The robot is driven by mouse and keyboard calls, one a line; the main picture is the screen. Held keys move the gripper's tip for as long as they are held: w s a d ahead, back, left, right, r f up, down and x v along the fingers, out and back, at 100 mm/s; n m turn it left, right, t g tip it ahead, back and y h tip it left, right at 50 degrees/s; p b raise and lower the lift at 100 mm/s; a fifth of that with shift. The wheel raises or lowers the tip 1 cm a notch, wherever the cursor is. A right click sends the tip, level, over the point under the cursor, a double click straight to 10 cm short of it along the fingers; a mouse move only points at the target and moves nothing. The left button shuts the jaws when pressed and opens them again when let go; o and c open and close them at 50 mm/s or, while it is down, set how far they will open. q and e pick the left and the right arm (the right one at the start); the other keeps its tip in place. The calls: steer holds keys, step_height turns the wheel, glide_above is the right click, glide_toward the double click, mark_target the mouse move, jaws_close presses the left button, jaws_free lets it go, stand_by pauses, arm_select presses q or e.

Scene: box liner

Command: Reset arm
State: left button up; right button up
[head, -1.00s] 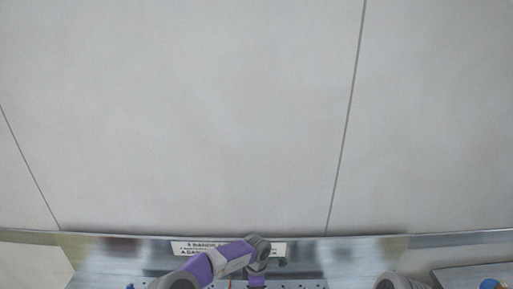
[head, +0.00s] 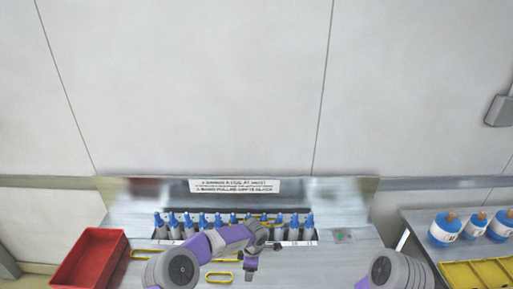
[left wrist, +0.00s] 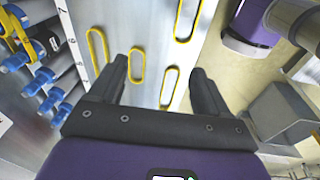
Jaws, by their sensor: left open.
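My left gripper (head: 249,272) hangs low in the head view, over the metal bench (head: 345,258). In the left wrist view my left gripper (left wrist: 158,75) is open with its two dark fingers apart and nothing between them. My right arm (head: 395,270) comes in at the bottom right of the head view; its gripper is outside the picture. A purple and grey arm link of mine shows at the top right of the left wrist view.
A row of blue-capped bottles (head: 174,226) stands at the bench's back, below a sign (head: 234,186). Yellow loops (head: 219,277) lie on the bench. A red tray (head: 92,258) is at left. Blue-and-white jars (head: 445,229) and a yellow tray (head: 478,275) are on the right table.

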arm_select(q)
steer(key=s+a+f+m+t, duration=0.3)
steer(key=a+f+m+t, duration=0.2)
steer(key=a+f+m, duration=0.3)
steer(key=s+f+m+g+h+b, duration=0.1)
steer(key=s+f+m+g+h, duration=0.15)
steer(key=s, duration=1.05)
steer(key=s+f+m+g+h, duration=0.2)
steer(key=s+m+g+h, duration=0.15)
steer(key=s, duration=1.05)
step_height(320, 180, down, 13)
steer(key=w+b, duration=0.1)
steer(key=b, duration=1.1)
steer(key=shift+d+r+m+t+y, duration=0.15)
steer(key=shift+d+m+t+y, duration=0.15)
steer(key=shift+d+m+y, duration=0.1)
arm_select(e)
step_height(320, 180, down, 14)
steer(key=w, duration=0.1)
steer(key=shift+w, duration=0.15)
steer(key=shift+r, duration=0.1)
